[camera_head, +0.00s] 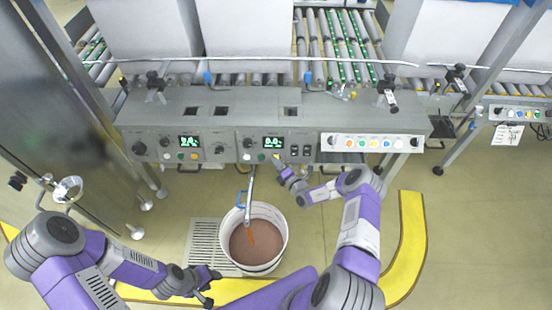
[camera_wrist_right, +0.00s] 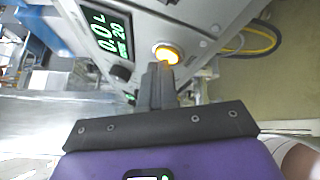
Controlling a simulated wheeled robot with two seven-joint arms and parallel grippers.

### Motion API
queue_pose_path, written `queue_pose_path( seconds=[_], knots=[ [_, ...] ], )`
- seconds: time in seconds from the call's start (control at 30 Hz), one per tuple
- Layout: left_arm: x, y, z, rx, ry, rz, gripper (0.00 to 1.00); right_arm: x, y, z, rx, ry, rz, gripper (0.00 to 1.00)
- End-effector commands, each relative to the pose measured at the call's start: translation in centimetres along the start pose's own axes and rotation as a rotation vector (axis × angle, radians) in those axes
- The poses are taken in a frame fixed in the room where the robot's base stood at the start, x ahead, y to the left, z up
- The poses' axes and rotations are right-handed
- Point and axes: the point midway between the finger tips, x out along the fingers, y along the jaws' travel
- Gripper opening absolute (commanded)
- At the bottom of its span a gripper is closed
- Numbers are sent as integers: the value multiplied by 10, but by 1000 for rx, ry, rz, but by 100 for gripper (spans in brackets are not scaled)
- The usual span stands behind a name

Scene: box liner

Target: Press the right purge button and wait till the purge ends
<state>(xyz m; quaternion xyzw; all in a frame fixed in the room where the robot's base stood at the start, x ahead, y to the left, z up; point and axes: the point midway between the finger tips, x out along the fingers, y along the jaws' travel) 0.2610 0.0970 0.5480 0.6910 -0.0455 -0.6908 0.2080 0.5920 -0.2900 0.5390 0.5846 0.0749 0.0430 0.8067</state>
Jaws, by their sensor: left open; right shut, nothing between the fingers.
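The right purge button (camera_wrist_right: 167,54) glows yellow-orange on the grey panel in the right wrist view. My right gripper (camera_wrist_right: 160,68) is shut and empty, its fingertips at the button's lower edge; I cannot tell whether they touch it. In the head view my right gripper (camera_head: 278,160) is at the panel under the right green display (camera_head: 273,142) and hides the button. That display (camera_wrist_right: 113,34) reads about 0.0 L in the wrist view. My left gripper (camera_head: 208,284) is open and empty, low beside the white bucket (camera_head: 284,245).
The bucket holds brown liquid, with a nozzle (camera_head: 250,205) above it and an orange-brown streak below the nozzle. A floor grate (camera_head: 205,240) lies left of the bucket. A panel with coloured buttons (camera_head: 372,142) is to the right. Yellow floor edging (camera_head: 412,235) curves around.

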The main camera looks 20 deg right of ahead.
Motion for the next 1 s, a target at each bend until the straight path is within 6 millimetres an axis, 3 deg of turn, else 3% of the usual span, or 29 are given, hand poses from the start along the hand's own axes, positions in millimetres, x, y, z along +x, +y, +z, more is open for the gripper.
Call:
queue_pose_path(
  seconds=[0.57,1.0],
  knots=[
    [0,0,0,0,0,0,43,0,0,1,-1,-2,0,0],
    [-15,6,1,0,0,0,43,-13,7,-6,0,-1,0,0]
  ],
)
